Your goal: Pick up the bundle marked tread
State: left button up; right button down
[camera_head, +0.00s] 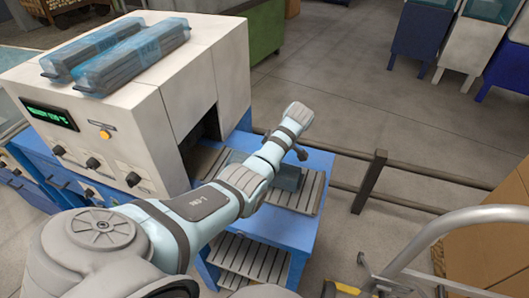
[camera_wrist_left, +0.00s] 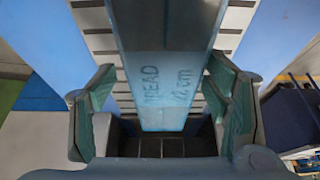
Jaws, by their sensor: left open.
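The bundle marked TREAD, wrapped in blue film (camera_wrist_left: 165,85), runs down the middle of the left wrist view with its lettering facing the camera. In the head view the bundle (camera_head: 287,178) lies on the slatted outfeed, partly hidden by my left arm. My left gripper (camera_wrist_left: 162,112) is open, one finger at each side of the bundle, with gaps visible. I cannot tell how far the fingertips are above the slats. The left gripper (camera_head: 296,152) is mostly hidden by its wrist in the head view. My right gripper is not in view.
The slatted outfeed (camera_head: 310,199) sits on a blue stand beside the white machine (camera_head: 190,75). Two other wrapped bundles (camera_head: 135,58) lie on its top. A dark rail (camera_head: 371,180) runs behind the stand. A metal handle (camera_head: 440,226) and cardboard boxes (camera_head: 490,235) stand at right.

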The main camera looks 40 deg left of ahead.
pick_arm(q)
jog(key=shift+s+a+f, duration=0.1)
jog(key=shift+a+f, duration=0.05)
jog(key=shift+f, duration=0.25)
jog(key=shift+s+r, duration=0.1)
jog(key=shift+s, duration=0.05)
jog(key=c, duration=1.6)
